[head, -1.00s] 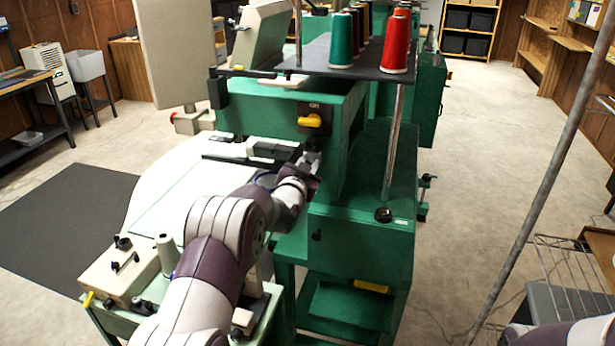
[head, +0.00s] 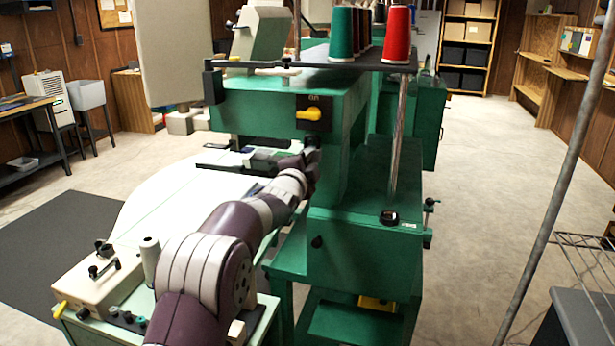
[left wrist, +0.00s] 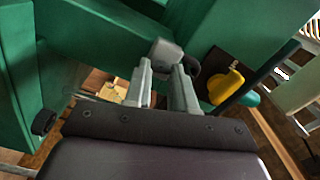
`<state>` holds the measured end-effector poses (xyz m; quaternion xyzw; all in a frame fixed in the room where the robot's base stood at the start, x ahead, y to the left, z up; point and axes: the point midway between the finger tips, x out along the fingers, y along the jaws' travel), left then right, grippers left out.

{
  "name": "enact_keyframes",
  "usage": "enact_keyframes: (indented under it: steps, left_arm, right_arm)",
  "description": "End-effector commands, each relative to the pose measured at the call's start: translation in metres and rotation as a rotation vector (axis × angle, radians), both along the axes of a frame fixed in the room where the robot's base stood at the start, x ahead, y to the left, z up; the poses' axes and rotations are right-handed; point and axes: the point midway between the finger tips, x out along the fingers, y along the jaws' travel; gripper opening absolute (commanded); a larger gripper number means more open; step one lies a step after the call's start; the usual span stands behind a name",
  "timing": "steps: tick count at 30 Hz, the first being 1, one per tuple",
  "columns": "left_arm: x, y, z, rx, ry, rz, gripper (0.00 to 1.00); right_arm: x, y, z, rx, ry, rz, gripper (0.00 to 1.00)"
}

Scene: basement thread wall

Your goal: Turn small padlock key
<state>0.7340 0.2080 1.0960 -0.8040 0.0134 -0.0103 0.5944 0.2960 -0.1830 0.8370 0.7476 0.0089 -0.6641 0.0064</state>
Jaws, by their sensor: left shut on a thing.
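In the left wrist view my left gripper (left wrist: 163,72) has its two grey fingers closed on a small grey metal block (left wrist: 167,53). The block looks like a padlock body, with a dark curved piece beside it, but no key can be made out. It is close to the green machine's face (left wrist: 222,38). In the head view my left gripper (head: 312,146) is at the machine's front, just below the yellow switch (head: 309,114); its fingertips are mostly hidden. The switch also shows in the left wrist view (left wrist: 226,86), right of the fingers. My right gripper is out of view.
The green machine (head: 360,226) carries a rack with red and green thread cones (head: 396,36). A pale table (head: 165,213) lies left of my arm. A grey pole (head: 562,180) stands at right. Floor (head: 470,180) between machine and pole is clear.

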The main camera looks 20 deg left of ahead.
Motion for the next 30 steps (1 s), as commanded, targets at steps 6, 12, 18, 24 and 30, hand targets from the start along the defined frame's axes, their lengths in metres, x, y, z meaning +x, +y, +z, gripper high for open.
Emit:
enact_keyframes:
  steps: [6,12,18,24,30]
  left_arm:
    - [0.0,0.0,-0.004,0.119,-0.005,0.0,0.0]
    - [0.0,0.0,-0.003,0.183,-0.006,0.0,0.0]
    - [0.0,0.0,-0.001,0.209,-0.006,0.0,0.0]
    - [0.0,0.0,-0.001,0.212,-0.006,0.0,0.0]
    - [0.0,0.0,-0.001,0.211,-0.006,0.0,0.31]
  right_arm:
    - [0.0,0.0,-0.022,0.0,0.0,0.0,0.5]
    - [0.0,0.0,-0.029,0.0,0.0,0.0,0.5]
    - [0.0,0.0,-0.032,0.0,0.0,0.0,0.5]
    - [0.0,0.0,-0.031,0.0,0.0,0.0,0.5]
    - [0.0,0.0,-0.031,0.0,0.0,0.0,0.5]
